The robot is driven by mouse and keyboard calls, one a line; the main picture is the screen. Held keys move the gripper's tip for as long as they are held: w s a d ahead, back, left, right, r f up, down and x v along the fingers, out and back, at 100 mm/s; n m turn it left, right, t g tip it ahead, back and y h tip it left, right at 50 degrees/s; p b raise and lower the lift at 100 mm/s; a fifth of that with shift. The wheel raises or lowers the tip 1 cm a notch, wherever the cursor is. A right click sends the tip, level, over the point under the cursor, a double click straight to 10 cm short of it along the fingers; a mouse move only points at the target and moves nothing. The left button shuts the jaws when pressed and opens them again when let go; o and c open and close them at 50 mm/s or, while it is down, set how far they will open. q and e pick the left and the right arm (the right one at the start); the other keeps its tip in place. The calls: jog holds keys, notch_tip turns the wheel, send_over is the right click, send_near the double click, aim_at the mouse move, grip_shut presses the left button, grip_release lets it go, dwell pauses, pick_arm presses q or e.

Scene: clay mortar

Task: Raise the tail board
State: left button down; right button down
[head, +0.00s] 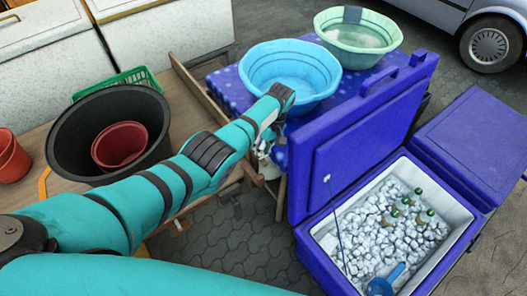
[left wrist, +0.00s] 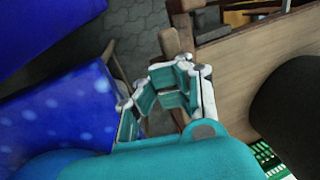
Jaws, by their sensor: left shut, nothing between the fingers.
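A brown wooden cart (head: 193,110) stands at the left, with a long board (head: 207,100) along its right edge. I take this board to be the tail board; my arm hides part of it, and I cannot tell its exact tilt. My left gripper (head: 264,165) is at the board's near end, between the cart and the blue cooler. In the left wrist view the gripper (left wrist: 168,84) is shut and empty beside a wooden post end (left wrist: 170,45). I cannot tell whether it touches the wood. My right gripper is out of view.
A black tub (head: 70,140) with a red bucket (head: 120,146) and a green basket (head: 118,80) are on the cart. A blue table (head: 225,85) bears blue (head: 290,70) and green (head: 358,35) basins. An open cooler (head: 310,235) with ice and bottles stands right. Paving (head: 230,240) lies clear between.

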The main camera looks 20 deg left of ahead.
pick_arm(q)
jog(key=shift+f, duration=0.15)
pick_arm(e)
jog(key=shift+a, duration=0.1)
pick_arm(q)
jog(key=c, duration=1.3)
grip_release()
jog(key=v, duration=1.2)
jog(key=shift+r, duration=0.2)
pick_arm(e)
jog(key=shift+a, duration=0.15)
